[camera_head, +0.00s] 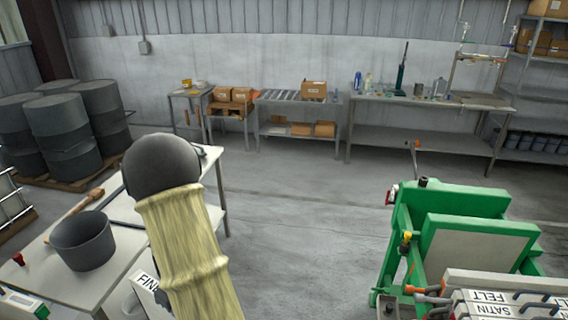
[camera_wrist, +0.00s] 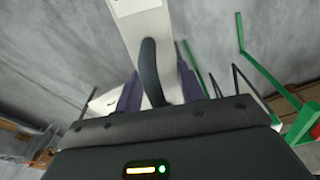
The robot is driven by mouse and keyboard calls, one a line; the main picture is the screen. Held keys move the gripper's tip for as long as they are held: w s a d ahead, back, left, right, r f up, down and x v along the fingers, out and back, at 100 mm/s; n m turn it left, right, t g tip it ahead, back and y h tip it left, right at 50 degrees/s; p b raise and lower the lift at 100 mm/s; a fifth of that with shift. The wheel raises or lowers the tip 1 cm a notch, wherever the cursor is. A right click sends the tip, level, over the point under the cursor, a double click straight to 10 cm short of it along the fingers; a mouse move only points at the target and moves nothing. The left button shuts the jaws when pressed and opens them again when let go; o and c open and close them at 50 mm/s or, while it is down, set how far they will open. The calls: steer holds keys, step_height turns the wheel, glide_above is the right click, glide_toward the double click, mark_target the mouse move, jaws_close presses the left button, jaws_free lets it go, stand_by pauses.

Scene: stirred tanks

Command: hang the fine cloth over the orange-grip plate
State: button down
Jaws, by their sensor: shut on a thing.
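In the wrist view my gripper (camera_wrist: 160,92) is shut on the dark curved handle of a pale, flat panel, the fine cloth (camera_wrist: 143,28). In the head view its white edge (camera_head: 144,283) bears the partly hidden letters "FIN" beside my sleeved arm, which hides most of it and my gripper. A green press frame (camera_head: 403,232) stands at the right, away from the arm, with pale-faced green plates (camera_head: 478,250) in it. Orange grips (camera_head: 411,289) show at its near left side. I cannot tell which plate they belong to.
White-edged panels lettered FELT (camera_head: 484,297) and SATIN (camera_head: 475,310) stand at the bottom right. A table (camera_head: 100,262) at the left holds a grey bucket (camera_head: 82,241). Dark drums (camera_head: 62,130) stand behind it. Open floor (camera_head: 300,230) lies between table and press.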

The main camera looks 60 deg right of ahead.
steer(key=s+d+r+p, duration=0.2)
steer(key=s+d+r, duration=0.2)
steer(key=s+r, duration=0.55)
steer(key=s+d+r+p, duration=0.2)
steer(key=s+d+r, duration=0.3)
steer(key=s+r, duration=0.4)
steer(key=s+a+r+p, duration=0.2)
steer(key=s+a+r, duration=0.2)
steer(key=s, duration=0.4)
steer(key=s+a+r+p, duration=0.1)
steer(key=s+a+r, duration=0.2)
steer(key=s, duration=0.5)
steer(key=shift+s+a+r+m+p, duration=0.25)
steer(key=shift+a+r+m+p, duration=0.1)
steer(key=shift+r, duration=0.15)
